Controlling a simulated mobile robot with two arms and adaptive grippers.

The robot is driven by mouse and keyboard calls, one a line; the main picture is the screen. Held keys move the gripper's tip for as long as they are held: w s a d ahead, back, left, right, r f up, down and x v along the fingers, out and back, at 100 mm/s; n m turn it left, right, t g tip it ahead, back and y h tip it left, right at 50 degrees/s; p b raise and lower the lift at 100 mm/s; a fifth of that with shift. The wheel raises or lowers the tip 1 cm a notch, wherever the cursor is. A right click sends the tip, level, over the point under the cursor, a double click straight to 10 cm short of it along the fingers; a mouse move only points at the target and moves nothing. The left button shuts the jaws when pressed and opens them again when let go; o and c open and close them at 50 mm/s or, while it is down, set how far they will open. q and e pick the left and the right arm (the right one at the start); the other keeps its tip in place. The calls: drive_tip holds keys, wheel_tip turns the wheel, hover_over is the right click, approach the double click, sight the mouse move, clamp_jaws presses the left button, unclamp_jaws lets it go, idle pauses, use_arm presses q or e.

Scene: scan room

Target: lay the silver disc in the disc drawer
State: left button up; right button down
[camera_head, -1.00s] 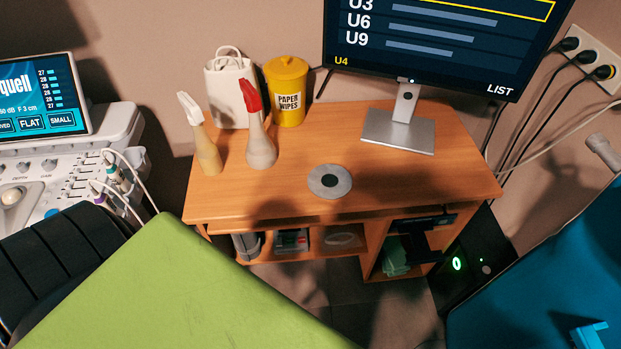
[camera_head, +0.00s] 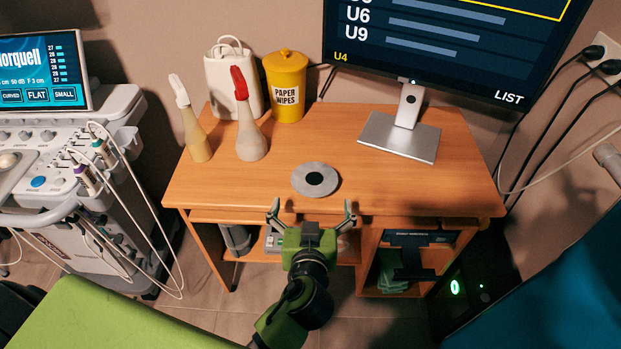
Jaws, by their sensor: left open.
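The silver disc (camera_head: 299,180), a flat grey ring with a dark centre, lies on the wooden desk (camera_head: 260,187) near its front edge. My left gripper (camera_head: 312,206) is open and empty just in front of that edge, its two fingers spread towards the disc and apart from it. A dark device (camera_head: 418,239) sits in the desk's right compartment, with a black flat part (camera_head: 414,272) sticking out low in front. I cannot tell for sure whether this is the disc drawer. My right gripper is not in view.
A monitor stand (camera_head: 400,137) is at the back right. A green couch (camera_head: 110,320) fills the lower left.

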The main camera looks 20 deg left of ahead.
sight(314, 179)
use_arm(q)
drive_tip(key=x, duration=0.5)
drive_tip(key=shift+w+f+p, duration=0.1)
drive_tip(key=shift+w+p, duration=0.2)
drive_tip(key=shift+w, duration=0.1)
drive_tip(key=shift+w+a, duration=0.15)
drive_tip(key=shift+w, duration=0.2)
drive_tip(key=p+x, duration=0.1)
drive_tip(key=x, duration=0.3)
drive_tip(key=shift+w+f, duration=0.1)
drive_tip(key=shift+w, duration=0.1)
drive_tip(key=c, duration=0.9)
